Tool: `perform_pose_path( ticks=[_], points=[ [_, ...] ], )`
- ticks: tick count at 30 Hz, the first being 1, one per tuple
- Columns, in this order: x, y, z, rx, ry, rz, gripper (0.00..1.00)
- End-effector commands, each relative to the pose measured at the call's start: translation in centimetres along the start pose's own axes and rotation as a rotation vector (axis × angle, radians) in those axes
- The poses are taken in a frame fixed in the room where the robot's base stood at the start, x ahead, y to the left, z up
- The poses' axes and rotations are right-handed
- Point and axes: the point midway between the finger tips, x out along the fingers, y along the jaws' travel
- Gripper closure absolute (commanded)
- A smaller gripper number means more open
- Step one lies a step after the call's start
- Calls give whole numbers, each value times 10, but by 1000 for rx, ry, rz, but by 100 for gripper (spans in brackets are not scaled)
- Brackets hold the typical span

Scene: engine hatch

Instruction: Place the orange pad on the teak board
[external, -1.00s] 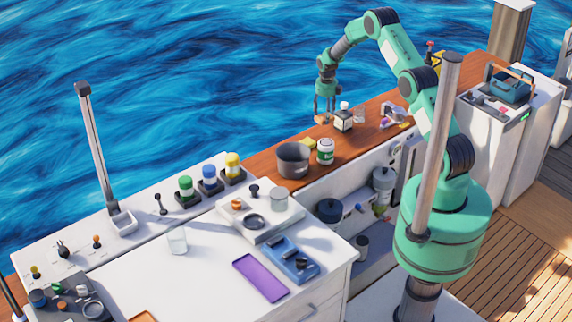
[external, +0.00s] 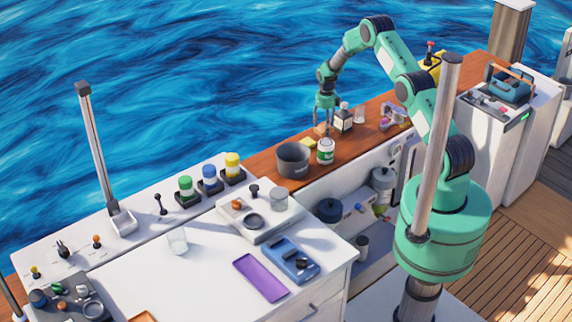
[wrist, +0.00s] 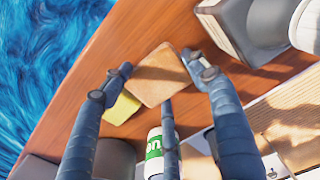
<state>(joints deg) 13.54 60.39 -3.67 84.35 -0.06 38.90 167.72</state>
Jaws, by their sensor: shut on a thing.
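The orange pad (wrist: 163,76) is a flat tan-orange square between my fingertips in the wrist view. My gripper (external: 326,130) is shut on it, with a finger at each side and another at its near edge. In the external view the pad (external: 320,129) is small and partly hidden by the fingers. The teak board (external: 262,164) is the long reddish-brown wooden strip along the water side, and its grain shows around the pad in the wrist view (wrist: 135,45). The pad is over the board; I cannot tell whether it touches.
A yellow block (external: 308,142) lies close by, partly covered by the pad in the wrist view. A green-and-white jar (external: 325,152), a grey pot (external: 293,161) and a white-capped bottle (external: 344,117) stand around. The board's water-side edge is near.

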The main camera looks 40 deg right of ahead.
Motion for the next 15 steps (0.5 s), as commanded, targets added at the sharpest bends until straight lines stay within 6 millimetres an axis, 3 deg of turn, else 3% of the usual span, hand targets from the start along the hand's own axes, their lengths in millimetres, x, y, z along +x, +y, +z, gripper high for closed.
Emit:
perform_pose_path(
  ticks=[7,15],
  points=[
    [26,0,0,0,1,0,66],
    [30,0,0,0,0,0,66]
  ],
)
